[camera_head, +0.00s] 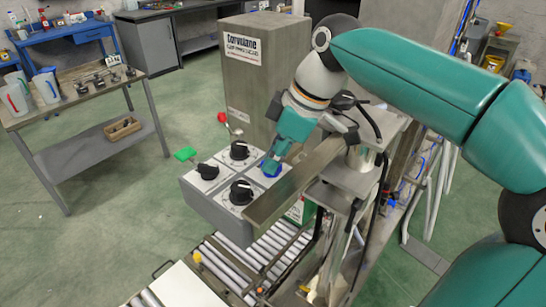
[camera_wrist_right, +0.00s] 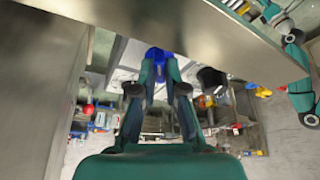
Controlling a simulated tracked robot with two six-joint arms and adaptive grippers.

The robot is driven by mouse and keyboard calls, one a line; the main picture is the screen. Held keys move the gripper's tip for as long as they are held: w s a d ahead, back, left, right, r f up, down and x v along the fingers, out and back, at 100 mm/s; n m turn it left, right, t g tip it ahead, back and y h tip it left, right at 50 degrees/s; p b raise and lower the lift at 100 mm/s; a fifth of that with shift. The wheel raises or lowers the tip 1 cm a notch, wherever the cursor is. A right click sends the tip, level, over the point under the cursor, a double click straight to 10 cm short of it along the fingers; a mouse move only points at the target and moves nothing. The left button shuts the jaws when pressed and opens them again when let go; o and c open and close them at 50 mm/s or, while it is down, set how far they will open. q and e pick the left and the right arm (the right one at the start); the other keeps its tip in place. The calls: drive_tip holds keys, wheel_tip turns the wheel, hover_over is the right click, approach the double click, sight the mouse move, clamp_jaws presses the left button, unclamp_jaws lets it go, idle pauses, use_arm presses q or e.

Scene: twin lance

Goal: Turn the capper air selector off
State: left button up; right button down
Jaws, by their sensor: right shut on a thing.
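A grey control box (camera_head: 218,205) carries three black knobs, at the back (camera_head: 239,150), at the left (camera_head: 208,171) and at the front (camera_head: 241,192), plus a blue knob (camera_head: 270,168) at the right. No label that names the capper air selector is readable. My right gripper (camera_head: 279,155) reaches down from the right and is shut on the blue knob. In the right wrist view the blue knob (camera_wrist_right: 157,54) sits between the fingertips, partly hidden by them. My left gripper does not show.
A metal beam (camera_head: 300,185) runs close beside my right gripper, and a tall grey cabinet (camera_head: 262,80) stands behind the box. A red-tipped lever (camera_head: 229,123) and a green-tipped one (camera_head: 186,154) stick out near the box. A roller conveyor (camera_head: 228,265) lies below.

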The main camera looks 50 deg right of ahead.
drive_tip(key=shift+m, duration=0.4)
drive_tip(key=m, duration=0.1)
drive_tip(key=m+h, duration=0.1)
drive_tip(key=m, duration=0.1)
drive_tip(key=shift+a+r+m+t+h, duration=0.1)
drive_tip(key=shift+m+t+h, duration=0.2)
drive_tip(key=shift+t, duration=0.1)
drive_tip(key=m+h+p, duration=0.1)
drive_tip(key=m, duration=0.3)
drive_tip(key=shift+a+h, duration=0.1)
drive_tip(key=shift+h, duration=0.3)
drive_tip(key=shift+m+h, duration=0.5)
drive_tip(key=shift+m, duration=1.3)
drive_tip(key=c, duration=1.2)
unclamp_jaws()
